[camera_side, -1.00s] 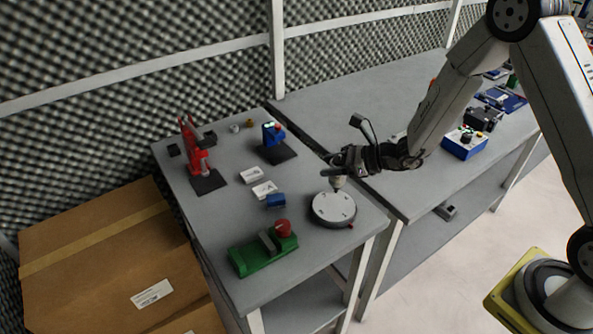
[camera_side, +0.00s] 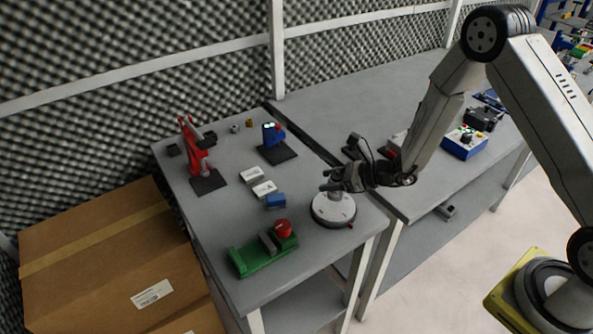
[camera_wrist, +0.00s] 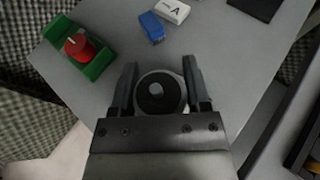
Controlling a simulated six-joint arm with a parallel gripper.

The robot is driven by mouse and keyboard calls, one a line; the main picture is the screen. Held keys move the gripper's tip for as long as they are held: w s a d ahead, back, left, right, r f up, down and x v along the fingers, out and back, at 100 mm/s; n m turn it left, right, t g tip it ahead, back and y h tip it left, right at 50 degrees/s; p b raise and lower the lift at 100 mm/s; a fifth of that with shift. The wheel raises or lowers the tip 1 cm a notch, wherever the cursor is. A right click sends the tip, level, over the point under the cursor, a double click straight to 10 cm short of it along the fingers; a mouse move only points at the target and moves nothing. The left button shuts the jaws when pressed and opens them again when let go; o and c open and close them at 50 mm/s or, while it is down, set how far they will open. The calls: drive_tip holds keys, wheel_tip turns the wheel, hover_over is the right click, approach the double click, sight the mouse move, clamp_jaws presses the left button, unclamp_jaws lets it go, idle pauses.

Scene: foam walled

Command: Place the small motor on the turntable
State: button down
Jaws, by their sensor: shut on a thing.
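The turntable (camera_side: 322,216) is a round light-topped disc with a dark side, near the front right corner of the left table in the side view. My gripper (camera_side: 328,180) is directly above it, low over its top. My gripper also shows in the wrist view (camera_wrist: 158,75), with its two fingers on either side of the small motor (camera_wrist: 157,103), a round piece with a dark end and a pale centre. My gripper is shut on the motor. In the side view the fingers partly hide the motor; I cannot tell whether its underside touches the turntable.
A green fixture (camera_side: 262,256) with a red knob stands front left of the turntable. A blue block (camera_side: 275,201) and white boxes (camera_side: 263,189) lie just left of it. A red device (camera_side: 197,155) and a blue device (camera_side: 273,135) stand farther back.

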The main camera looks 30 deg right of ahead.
drive_tip(key=shift+f, duration=1.55)
drive_tip(key=shift+f, duration=0.15)
drive_tip(key=shift+c, duration=0.3)
unclamp_jaws()
drive_tip(key=shift+s+d+r, duration=0.1)
drive_tip(key=shift+r, duration=0.1)
drive_tip(key=v, duration=1.1)
drive_tip(key=shift+s+d, duration=0.2)
drive_tip(key=shift+s, duration=0.1)
drive_tip(key=shift+a+r, duration=0.1)
